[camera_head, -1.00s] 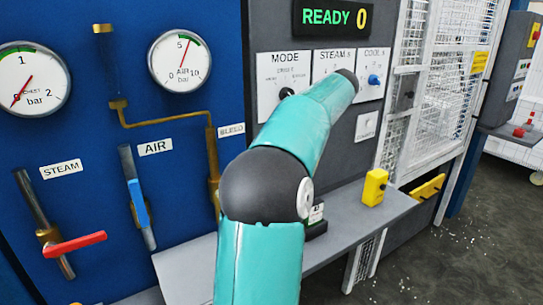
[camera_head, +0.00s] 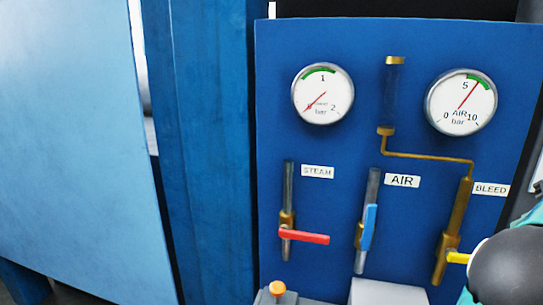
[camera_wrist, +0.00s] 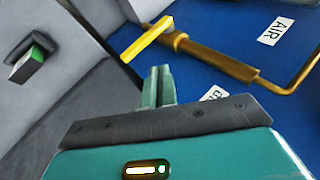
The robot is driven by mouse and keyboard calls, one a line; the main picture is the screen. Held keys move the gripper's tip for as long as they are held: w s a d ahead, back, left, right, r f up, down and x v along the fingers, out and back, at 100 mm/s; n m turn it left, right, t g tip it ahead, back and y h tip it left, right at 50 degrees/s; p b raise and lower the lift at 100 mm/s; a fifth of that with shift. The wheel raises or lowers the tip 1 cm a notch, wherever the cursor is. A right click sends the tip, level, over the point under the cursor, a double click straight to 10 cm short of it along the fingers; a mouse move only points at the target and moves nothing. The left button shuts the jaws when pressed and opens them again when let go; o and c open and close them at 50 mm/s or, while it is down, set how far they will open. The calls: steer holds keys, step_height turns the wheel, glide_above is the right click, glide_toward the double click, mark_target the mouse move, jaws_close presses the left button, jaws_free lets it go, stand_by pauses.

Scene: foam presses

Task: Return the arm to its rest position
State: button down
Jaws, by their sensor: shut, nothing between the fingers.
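My gripper (camera_wrist: 157,86) shows in the wrist view with its two teal fingers together and nothing between them. It points toward the blue panel, near the bleed pipe's yellow lever (camera_wrist: 148,40), which lies ahead of the fingertips; a visible gap separates them in the picture. In the head view only a dark joint and teal parts of my arm show at the lower right edge, beside that yellow lever (camera_head: 458,257). The gripper itself is hidden or out of frame there.
The blue panel (camera_head: 340,220) carries two round gauges, a red steam lever (camera_head: 304,236) and a blue air lever (camera_head: 368,227). A blue post (camera_head: 205,150) and a pale blue sheet (camera_head: 75,130) stand left. A dark block with a green face (camera_wrist: 32,62) sits left in the wrist view.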

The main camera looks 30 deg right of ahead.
steer(key=w+a+f+n+g, duration=0.1)
steer(key=w+a+n, duration=0.1)
steer(key=w+a, duration=0.55)
steer(key=w+a+f+n+g, duration=0.1)
steer(key=w+a, duration=0.3)
steer(key=a, duration=0.7)
steer(key=w+a+f+n, duration=0.2)
steer(key=w+a, duration=0.4)
steer(key=a, duration=0.4)
steer(key=s+a+f+n, duration=0.1)
steer(key=a+f+n, duration=0.1)
steer(key=a, duration=0.5)
steer(key=s+a+f+n+h, duration=0.1)
steer(key=a+f, duration=0.3)
steer(key=a, duration=0.4)
steer(key=s+a+f+n, duration=0.2)
steer(key=a+f+n, duration=0.1)
steer(key=a, duration=0.4)
steer(key=shift+s+a+f+t+h, duration=0.3)
steer(key=shift+s+a+f, duration=0.05)
steer(key=shift+s, duration=0.05)
